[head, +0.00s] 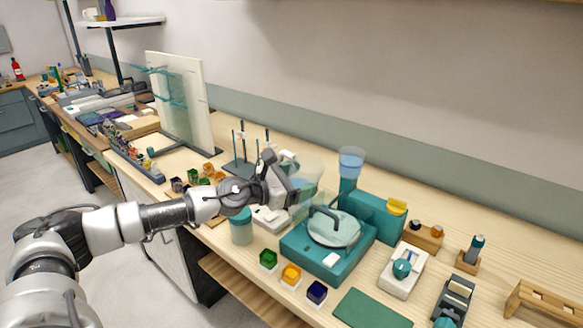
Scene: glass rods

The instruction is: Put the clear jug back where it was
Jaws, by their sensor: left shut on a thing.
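The clear jug (314,172) is see-through and faint, with a bluish tint low inside it. It is at my left gripper (293,190), which reaches in from the left and is shut on it. The gripper's dark body hides part of the jug's left side. The jug is over the bench, behind the teal machine with the round pale lid (335,230); I cannot tell whether its base touches anything. My right gripper is not in view.
A teal unit with a blue-topped clear cup (351,160) stands close to the jug's right. A teal jar (241,228) and green, orange and navy blocks (290,273) are in front. A green mat (372,308) lies front right. The back strip of the bench is clear.

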